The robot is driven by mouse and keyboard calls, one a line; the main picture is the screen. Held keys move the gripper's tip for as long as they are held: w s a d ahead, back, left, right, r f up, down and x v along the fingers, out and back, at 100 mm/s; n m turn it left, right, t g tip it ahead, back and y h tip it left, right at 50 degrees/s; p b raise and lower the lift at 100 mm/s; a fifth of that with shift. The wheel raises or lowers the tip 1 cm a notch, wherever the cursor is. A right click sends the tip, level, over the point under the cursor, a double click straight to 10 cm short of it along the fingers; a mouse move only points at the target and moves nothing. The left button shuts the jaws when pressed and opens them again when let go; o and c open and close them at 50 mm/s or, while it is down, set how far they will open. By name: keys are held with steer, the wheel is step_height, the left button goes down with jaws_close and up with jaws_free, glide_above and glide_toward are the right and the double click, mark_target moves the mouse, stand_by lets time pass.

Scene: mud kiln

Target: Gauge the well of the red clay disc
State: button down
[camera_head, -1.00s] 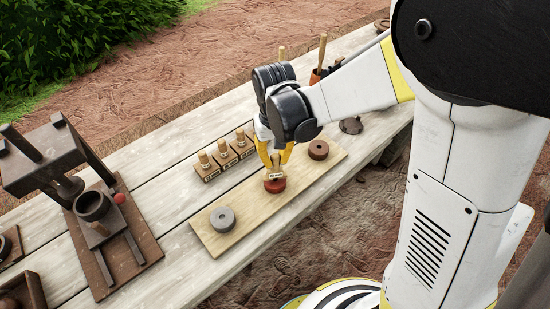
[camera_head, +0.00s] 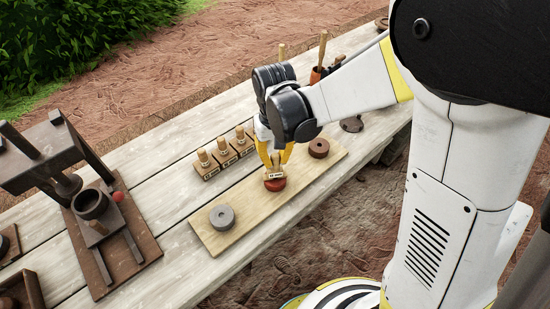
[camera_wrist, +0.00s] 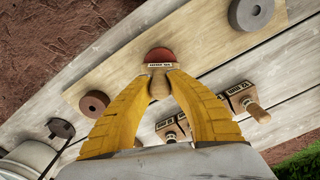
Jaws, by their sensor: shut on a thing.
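The red clay disc (camera_head: 275,185) lies on the pale board between a grey disc and a brown disc. In the wrist view the red disc (camera_wrist: 160,54) shows just beyond my fingertips. My gripper (camera_head: 274,165) points down over it, shut on a gauge (camera_head: 274,175) with a small pale label plate. In the wrist view the gauge's wooden handle (camera_wrist: 158,86) is between my yellow fingers. The gauge is upright at the red disc's top. It hides the well, so I cannot tell how deep it sits.
The grey disc (camera_head: 222,217) and brown disc (camera_head: 319,148) lie on the board (camera_head: 250,215). Several wooden-handled gauges stand in labelled blocks (camera_head: 224,153) behind it. A dark press (camera_head: 95,205) stands at left. A cup with tools (camera_head: 317,74) is behind my arm.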

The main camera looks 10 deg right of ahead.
steer(key=c, duration=1.3)
jaws_free()
step_height(320, 180, up, 12)
steer(key=shift+s+d+r+m+t, duration=0.55)
steer(key=shift+s+d+t, duration=0.7)
steer(key=shift+s+d, duration=0.8)
steer(key=shift+s+d+r+m+t, duration=0.3)
steer(key=shift+s+d+r+t, duration=0.4)
steer(key=shift+s+d+t, duration=1.25)
steer(key=shift+s+d+r+m+t, duration=0.6)
steer(key=shift+s+d, duration=0.8)
steer(key=shift+d, duration=1.35)
